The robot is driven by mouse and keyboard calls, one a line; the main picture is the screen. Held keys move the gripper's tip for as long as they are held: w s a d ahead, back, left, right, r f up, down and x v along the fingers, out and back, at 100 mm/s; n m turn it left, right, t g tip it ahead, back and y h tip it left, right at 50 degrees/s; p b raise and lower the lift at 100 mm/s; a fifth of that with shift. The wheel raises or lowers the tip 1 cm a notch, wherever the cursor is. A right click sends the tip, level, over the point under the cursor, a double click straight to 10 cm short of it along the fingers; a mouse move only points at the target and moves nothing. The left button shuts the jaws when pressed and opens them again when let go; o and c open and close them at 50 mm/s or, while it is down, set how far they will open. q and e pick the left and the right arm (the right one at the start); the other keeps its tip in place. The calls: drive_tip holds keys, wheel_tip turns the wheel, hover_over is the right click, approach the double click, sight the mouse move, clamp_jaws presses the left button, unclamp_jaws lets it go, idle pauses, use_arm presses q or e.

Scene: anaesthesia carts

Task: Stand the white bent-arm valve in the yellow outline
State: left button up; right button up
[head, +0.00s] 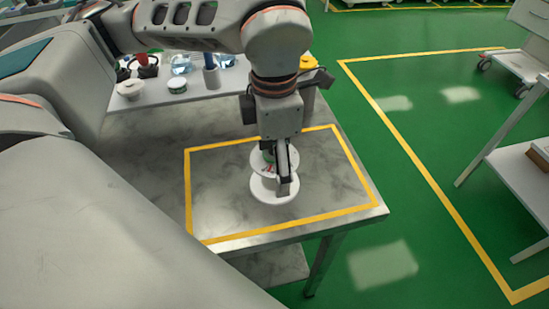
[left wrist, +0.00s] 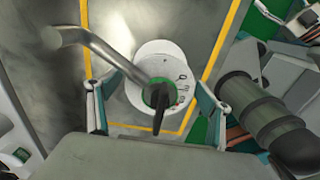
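The white bent-arm valve (head: 268,190) is on the grey metal table, inside the yellow outline (head: 188,200). In the head view its white discs show one above the other, and it looks upright. In the left wrist view its white dial (left wrist: 172,60) has a green ring, and a grey bent arm (left wrist: 105,52) reaches to the upper left. My left gripper (head: 283,180) is right over the valve, pointing down. In the left wrist view its fingers (left wrist: 155,100) stand apart on either side of the valve, with gaps visible. The gripper hides part of the valve in the head view. My right gripper is out of view.
At the table's far side a pale tray (head: 150,97) holds a white lidded item (head: 131,89), a green-and-white round item (head: 177,86) and other small items. The table around the outline is clear. A white cart (head: 525,185) stands at the right, across green floor.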

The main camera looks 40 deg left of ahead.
use_arm(q)
drive_tip(key=shift+r, duration=0.55)
wheel_tip(320, 180, up, 10)
drive_tip(key=shift+r+p, duration=0.15)
drive_tip(key=shift+p, duration=0.75)
drive_tip(key=shift+r, duration=0.5)
